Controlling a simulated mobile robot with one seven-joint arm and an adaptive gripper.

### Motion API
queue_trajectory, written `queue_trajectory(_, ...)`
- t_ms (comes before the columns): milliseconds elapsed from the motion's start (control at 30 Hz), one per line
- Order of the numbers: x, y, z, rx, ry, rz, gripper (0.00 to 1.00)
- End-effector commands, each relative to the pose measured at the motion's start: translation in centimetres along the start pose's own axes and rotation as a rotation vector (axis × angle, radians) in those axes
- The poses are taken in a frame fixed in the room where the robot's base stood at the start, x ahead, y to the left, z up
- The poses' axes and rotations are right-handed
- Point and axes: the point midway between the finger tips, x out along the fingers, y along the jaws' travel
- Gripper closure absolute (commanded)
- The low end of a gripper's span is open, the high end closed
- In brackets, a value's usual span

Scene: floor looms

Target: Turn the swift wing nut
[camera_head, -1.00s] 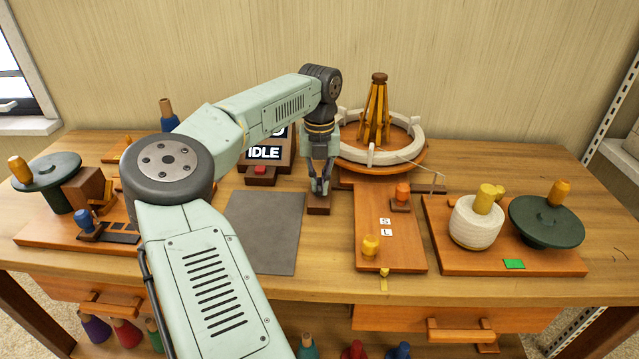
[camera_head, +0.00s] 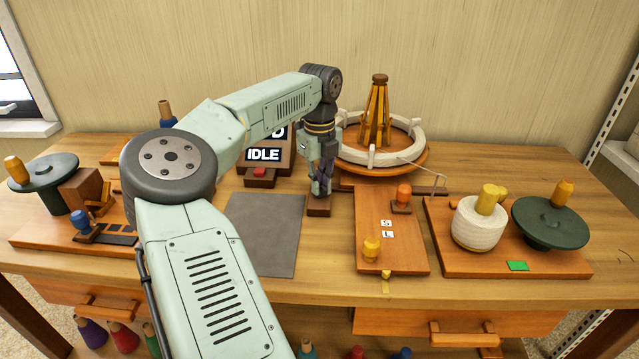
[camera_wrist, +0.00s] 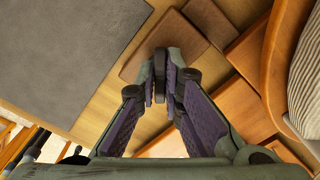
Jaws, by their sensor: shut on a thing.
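My gripper (camera_head: 320,190) points down in front of the swift and is shut on a small dark piece, which appears to be the wing nut (camera_wrist: 159,66). The fingertips hide most of this piece. It stands over a small brown block (camera_head: 318,208), which also shows beneath the fingers in the wrist view (camera_wrist: 190,42). The swift (camera_head: 377,112) stands behind and to the right, a yellow-ribbed cone inside a ring of white yarn (camera_head: 350,152) on a round wooden base.
A sign reading IDLE (camera_head: 263,155) stands left of the gripper, behind a grey mat (camera_head: 266,235). A wooden board (camera_head: 385,250) with orange and yellow knobs lies at the right. Beyond it are a white yarn ball (camera_head: 477,226) and a green wheel (camera_head: 548,225).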

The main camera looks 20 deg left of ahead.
Motion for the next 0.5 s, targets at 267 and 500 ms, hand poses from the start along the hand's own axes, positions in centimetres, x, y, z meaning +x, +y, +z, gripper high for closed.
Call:
queue_trajectory(267, 0.06, 0.05, -0.07, -0.006, 0.002, 0.002, 1.0)
queue_trajectory(500, 0.06, 0.04, -0.07, -0.005, 0.002, 0.002, 0.86)
